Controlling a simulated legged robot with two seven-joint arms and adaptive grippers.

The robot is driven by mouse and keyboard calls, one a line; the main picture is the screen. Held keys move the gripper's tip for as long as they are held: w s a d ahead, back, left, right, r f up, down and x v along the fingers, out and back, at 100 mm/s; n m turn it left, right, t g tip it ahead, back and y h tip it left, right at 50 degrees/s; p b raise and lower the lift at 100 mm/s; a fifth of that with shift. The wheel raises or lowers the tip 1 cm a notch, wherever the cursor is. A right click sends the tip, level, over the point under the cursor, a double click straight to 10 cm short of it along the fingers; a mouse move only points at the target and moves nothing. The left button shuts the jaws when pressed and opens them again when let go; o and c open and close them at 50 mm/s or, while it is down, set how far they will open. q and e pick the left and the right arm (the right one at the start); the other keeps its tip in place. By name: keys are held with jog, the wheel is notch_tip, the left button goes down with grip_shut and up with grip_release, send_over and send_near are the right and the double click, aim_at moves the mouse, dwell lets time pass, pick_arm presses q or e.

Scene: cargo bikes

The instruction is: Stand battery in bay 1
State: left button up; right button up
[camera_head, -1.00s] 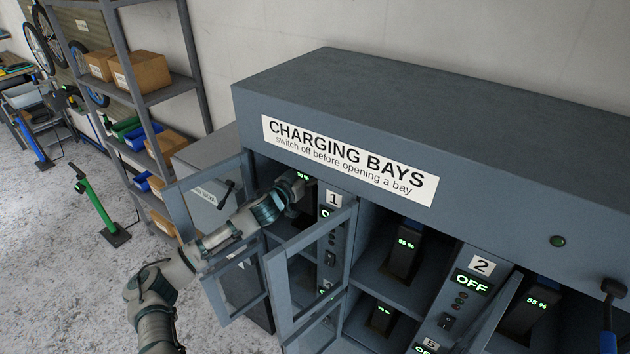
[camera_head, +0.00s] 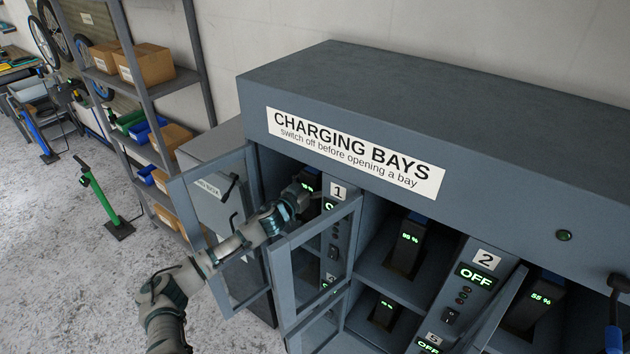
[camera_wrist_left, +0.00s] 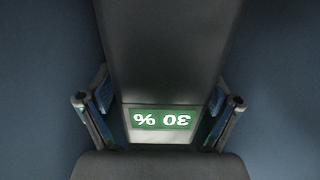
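The battery (camera_head: 308,187) is a dark block with a lit green display, inside the upper left bay beside the number 1 plate (camera_head: 338,191). In the left wrist view the battery (camera_wrist_left: 165,55) fills the middle, and its display reads 30 % upside down. My left gripper (camera_head: 298,193) reaches into bay 1 past its open door. Its fingers (camera_wrist_left: 160,118) lie close on both sides of the battery and appear shut on it. The battery's base is hidden, so I cannot tell whether it touches the bay floor.
The charging cabinet (camera_head: 450,110) has open framed doors (camera_head: 312,255) beside my left arm. Other batteries (camera_head: 407,245) stand in neighbouring bays. The bay 2 panel (camera_head: 474,277) reads OFF. A shelf with boxes (camera_head: 145,62) and a green stand (camera_head: 100,200) are at left.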

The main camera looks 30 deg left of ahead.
dwell(0.3)
pick_arm(q)
jog(key=shift+s+a+f, duration=0.1)
jog(key=shift+s+f, duration=0.05)
jog(key=shift+s, duration=0.2)
jog(key=s+b, duration=0.4)
jog(key=s, duration=0.7)
jog(key=shift+a+r, duration=0.2)
jog(key=shift+a, duration=0.25)
jog(key=shift+s, duration=0.1)
